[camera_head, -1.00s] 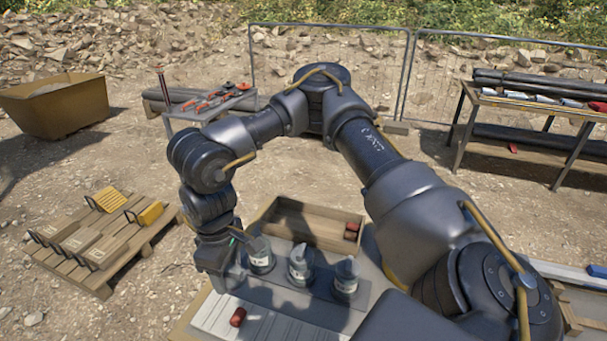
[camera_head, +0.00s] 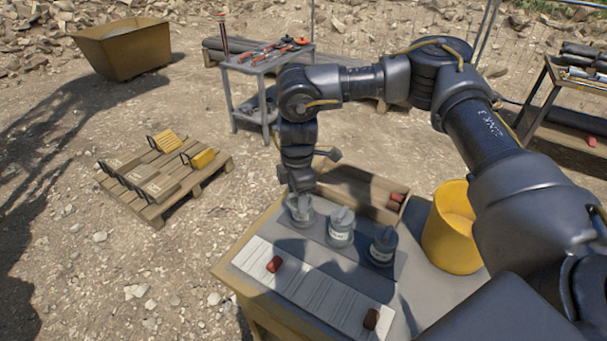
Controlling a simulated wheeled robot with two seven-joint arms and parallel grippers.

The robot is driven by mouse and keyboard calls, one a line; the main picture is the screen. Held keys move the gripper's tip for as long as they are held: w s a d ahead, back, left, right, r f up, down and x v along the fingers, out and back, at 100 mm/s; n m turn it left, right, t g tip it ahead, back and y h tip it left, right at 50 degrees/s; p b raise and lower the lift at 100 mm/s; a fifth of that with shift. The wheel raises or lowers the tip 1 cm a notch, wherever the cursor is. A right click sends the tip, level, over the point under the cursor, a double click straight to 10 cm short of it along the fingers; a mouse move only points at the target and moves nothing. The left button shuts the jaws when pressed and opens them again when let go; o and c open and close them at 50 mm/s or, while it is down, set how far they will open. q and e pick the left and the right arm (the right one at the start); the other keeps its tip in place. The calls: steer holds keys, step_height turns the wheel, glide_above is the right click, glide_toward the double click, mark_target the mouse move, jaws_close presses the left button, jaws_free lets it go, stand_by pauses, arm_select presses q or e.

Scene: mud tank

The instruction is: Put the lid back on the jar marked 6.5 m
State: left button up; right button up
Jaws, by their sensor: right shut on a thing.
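Three small glass jars with pale labels stand in a row on the worktable: a left jar (camera_head: 300,214), a middle jar (camera_head: 340,228) and a right jar (camera_head: 383,246). Their marks are too small to read, so I cannot tell which is 6.5 m. My right gripper (camera_head: 299,192) points down at the left jar's top. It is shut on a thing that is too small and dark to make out. I cannot tell if that thing touches the jar. No separate lid can be made out. My left gripper is not in view.
A wooden tray (camera_head: 345,196) with red pieces lies behind the jars. A yellow bucket (camera_head: 452,240) stands right of them. A pale ribbed board (camera_head: 315,294) in front carries a red piece (camera_head: 274,264) and a brown piece (camera_head: 371,318). A pallet (camera_head: 155,205) lies on the ground left.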

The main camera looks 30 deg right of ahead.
steer(key=w+d+f+n, duration=0.2)
steer(key=w+d+n, duration=0.3)
steer(key=n, duration=0.8)
steer(key=shift+w+n+p, duration=0.4)
steer(key=shift+w+p, duration=0.05)
steer(key=shift+w, duration=0.65)
steer(key=shift+d+f, duration=0.1)
steer(key=shift+f, duration=0.1)
step_height(320, 180, down, 4)
steer(key=b, duration=0.4)
steer(key=shift+f, duration=1)
steer(key=shift+r, duration=0.1)
steer(key=shift+f, duration=0.2)
steer(key=shift+p, duration=0.4)
